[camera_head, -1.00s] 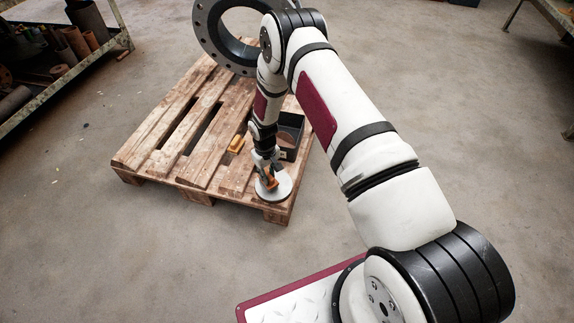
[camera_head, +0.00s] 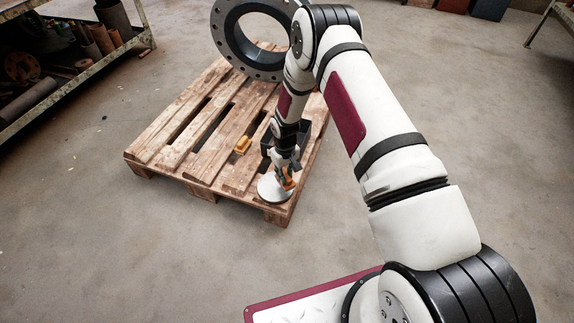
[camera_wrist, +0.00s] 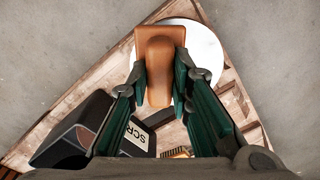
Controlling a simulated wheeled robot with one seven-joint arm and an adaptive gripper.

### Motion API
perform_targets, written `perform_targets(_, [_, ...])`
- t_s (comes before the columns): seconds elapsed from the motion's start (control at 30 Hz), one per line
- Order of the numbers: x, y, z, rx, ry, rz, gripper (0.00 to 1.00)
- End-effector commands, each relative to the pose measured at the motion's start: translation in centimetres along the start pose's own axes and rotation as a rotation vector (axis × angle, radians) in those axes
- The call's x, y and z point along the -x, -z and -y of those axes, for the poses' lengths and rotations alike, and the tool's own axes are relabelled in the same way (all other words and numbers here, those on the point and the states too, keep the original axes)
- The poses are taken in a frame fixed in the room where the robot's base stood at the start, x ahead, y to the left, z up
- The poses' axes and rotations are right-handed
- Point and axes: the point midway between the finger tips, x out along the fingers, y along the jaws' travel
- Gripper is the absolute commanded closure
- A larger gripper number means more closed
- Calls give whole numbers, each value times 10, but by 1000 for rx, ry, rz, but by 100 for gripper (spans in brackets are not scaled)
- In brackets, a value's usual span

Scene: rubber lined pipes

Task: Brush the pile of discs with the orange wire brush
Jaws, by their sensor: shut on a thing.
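My gripper (camera_head: 288,180) is shut on the orange brush (camera_wrist: 160,62), with its green-sided fingers on either side of the handle. In the wrist view the brush overlaps the pale round disc pile (camera_wrist: 208,50), toward the left of it. In the head view the disc pile (camera_head: 268,192) lies near the pallet's front corner and the gripper is over its right part. The bristles are hidden under the brush, so I cannot tell whether they touch the top disc. The number of discs does not show.
The discs are on a wooden pallet (camera_head: 180,150). A black box (camera_wrist: 72,130) labelled "SCR" stands near the gripper. A large flanged ring (camera_head: 228,45) stands at the back. A metal rack (camera_head: 85,75) is at left.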

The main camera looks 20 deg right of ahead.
Motion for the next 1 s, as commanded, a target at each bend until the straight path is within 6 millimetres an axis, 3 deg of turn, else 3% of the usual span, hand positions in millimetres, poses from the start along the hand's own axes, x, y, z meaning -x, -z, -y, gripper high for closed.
perform_targets(0.4, [40, 7, 2, 1, 0, -1, 100])
perform_targets(0.87, [45, 7, 2, 0, 0, 0, 100])
perform_targets(1.0, [66, 8, 0, -7, -2, -3, 100])
